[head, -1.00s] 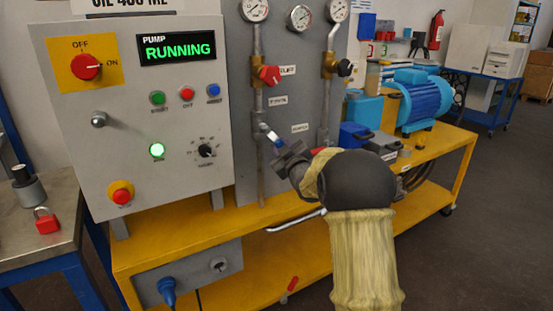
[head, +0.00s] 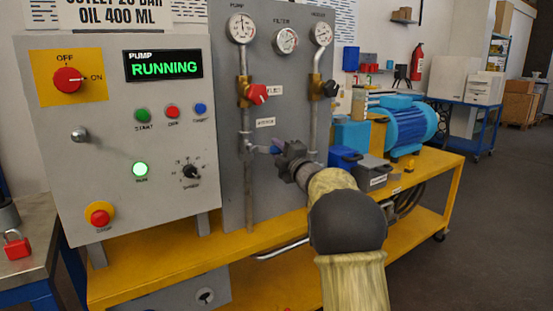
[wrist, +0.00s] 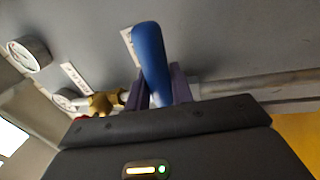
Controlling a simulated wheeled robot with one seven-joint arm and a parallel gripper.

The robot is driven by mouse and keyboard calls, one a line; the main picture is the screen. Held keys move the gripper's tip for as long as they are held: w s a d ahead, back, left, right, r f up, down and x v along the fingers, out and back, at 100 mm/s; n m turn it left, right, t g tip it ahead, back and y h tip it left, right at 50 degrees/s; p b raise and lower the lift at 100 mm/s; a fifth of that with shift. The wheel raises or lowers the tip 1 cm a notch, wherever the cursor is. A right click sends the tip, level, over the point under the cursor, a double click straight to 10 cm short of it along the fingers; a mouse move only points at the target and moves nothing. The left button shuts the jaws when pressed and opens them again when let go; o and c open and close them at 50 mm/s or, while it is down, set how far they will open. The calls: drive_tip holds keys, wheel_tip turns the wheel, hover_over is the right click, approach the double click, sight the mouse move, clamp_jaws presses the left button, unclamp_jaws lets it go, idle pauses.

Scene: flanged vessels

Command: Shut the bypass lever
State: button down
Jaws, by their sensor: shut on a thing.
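The bypass lever has a blue handle that shows in the wrist view (wrist: 150,60), between the two purple-grey fingers of my gripper (wrist: 162,90). In the head view the lever (head: 262,149) runs about level to the right from its valve on the left pipe, below a small white label. My gripper (head: 280,149) is shut on the handle there, and its dark body hides part of it.
A red-handled valve (head: 257,93) sits higher on the left pipe, and a black-handled valve (head: 330,88) on the right pipe. The grey control box (head: 110,140) reads RUNNING. A blue motor (head: 405,128) stands right on the yellow bench (head: 425,180).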

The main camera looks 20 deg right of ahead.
drive_tip(key=shift+r+n, duration=0.3)
drive_tip(key=shift+n, duration=0.4)
drive_tip(key=c, duration=1.3)
unclamp_jaws()
drive_tip(key=shift+o, duration=0.2)
drive_tip(key=shift+s, duration=0.1)
drive_tip(key=v, duration=1.7)
drive_tip(key=shift+d+p, duration=0.2)
drive_tip(key=shift+p, duration=0.25)
